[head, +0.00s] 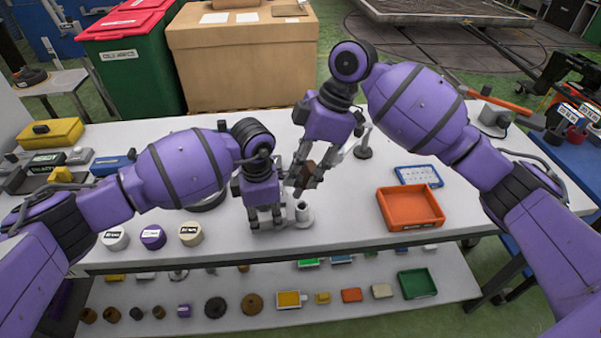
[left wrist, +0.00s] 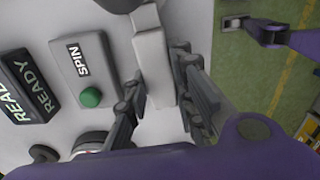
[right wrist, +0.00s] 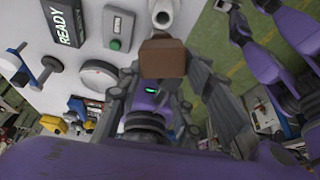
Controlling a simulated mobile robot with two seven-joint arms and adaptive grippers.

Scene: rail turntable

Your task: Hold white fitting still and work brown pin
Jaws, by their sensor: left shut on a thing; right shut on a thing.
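The white fitting (head: 304,216) stands on the bench, with its round upright end just right of my left gripper (head: 265,222) in the head view. In the left wrist view its pale bar (left wrist: 155,65) lies between the fingers of my left gripper (left wrist: 160,97), which is shut on it. My right gripper (head: 304,180) is shut on the brown pin (head: 303,172), above the fitting. In the right wrist view the brown pin (right wrist: 162,58) is close, with the fitting's open tube (right wrist: 163,14) beyond it. I cannot tell whether they touch.
An orange tray (head: 410,208) and a blue-framed tray (head: 418,175) lie to the right. Labelled round pieces (head: 153,236) stand along the left front. A SPIN box with a green button (left wrist: 90,97) is near the fitting. The lower shelf (head: 330,308) holds several small parts.

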